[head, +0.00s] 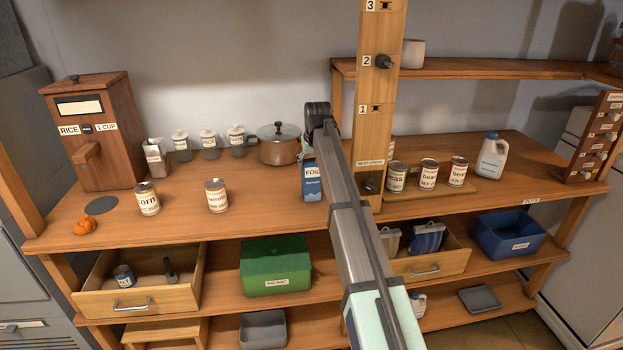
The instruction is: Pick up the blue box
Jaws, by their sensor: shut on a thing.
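The blue box (312,187), labelled FOIL, is upright near the middle of the wooden counter, just left of my forearm. My gripper (308,158) is at the top of the box, pointing down, and is shut on it. The fingertips are mostly hidden by my own arm and wrist. I cannot tell whether the bottom of the box touches the counter.
A copper pot (279,150) stands close behind and left of the box. A numbered wooden post (378,110) rises close on the right. Cans of corn (147,198) and carrots (216,196) stand to the left. The front counter (255,215) is clear.

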